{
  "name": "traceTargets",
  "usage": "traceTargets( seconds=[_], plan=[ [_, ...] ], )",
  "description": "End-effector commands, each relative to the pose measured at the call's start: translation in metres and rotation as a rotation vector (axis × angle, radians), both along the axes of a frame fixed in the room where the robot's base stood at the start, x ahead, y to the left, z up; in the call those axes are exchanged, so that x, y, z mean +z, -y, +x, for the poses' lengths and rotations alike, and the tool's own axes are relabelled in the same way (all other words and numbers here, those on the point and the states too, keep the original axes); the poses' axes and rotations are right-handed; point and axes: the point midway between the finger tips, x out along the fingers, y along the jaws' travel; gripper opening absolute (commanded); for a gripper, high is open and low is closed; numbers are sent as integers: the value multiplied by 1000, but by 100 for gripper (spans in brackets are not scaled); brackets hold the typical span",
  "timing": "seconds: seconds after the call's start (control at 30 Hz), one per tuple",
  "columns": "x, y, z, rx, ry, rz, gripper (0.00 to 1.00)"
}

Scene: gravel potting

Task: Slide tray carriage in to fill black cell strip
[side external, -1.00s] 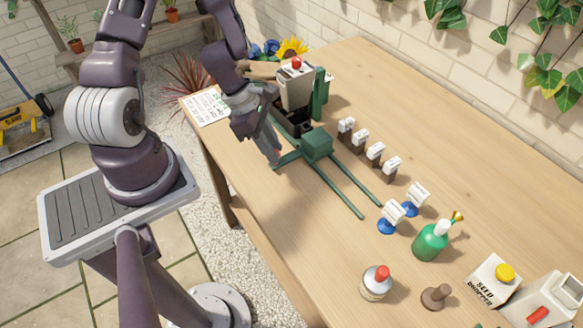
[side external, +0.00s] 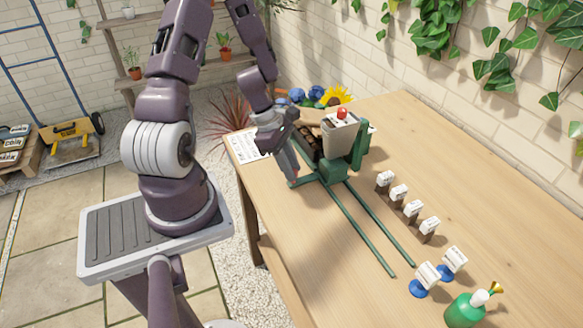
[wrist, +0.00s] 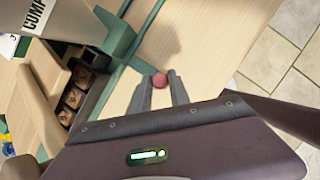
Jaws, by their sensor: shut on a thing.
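My gripper (side external: 292,172) is low at the near side of the green rail frame, left of the rails. In the wrist view my fingers (wrist: 161,88) are closed on a small red knob (wrist: 159,81). The pale hopper (side external: 340,135), with a red knob on top, stands over the frame beside a green post (side external: 360,142). The black cell strip (wrist: 72,98) shows brown material in its cells. It is partly hidden beside the hopper in the side view (side external: 308,145). The green block of the carriage (side external: 329,170) sits at the hopper end of the two green rails (side external: 362,232).
Several dark stands with white labels (side external: 400,192) line the table right of the rails. Two white-labelled blue-based pieces (side external: 427,275) and a green bottle (side external: 465,308) stand in front. A printed sheet (side external: 247,146) lies at the left. The wooden table left of the rails is clear.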

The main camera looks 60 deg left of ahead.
Motion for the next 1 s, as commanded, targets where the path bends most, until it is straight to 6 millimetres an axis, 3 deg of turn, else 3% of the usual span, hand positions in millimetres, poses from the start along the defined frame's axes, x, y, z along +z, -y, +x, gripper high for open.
traceTargets(
  seconds=[0.07, 0.1, 0.2, 0.53, 0.8, 1.0],
  plan=[
    [-1, -1, -1, 2, -2, 1, 0],
    [-1, -1, -1, 2, -2, 1, 25],
    [-1, 0, -1, 2, -2, 1, 44],
    [3, -2, -1, 1, 0, 3, 44],
    [52, -16, -15, 1, 1, 6, 44],
    [65, -19, -19, 1, 0, 1, 44]
  ],
)
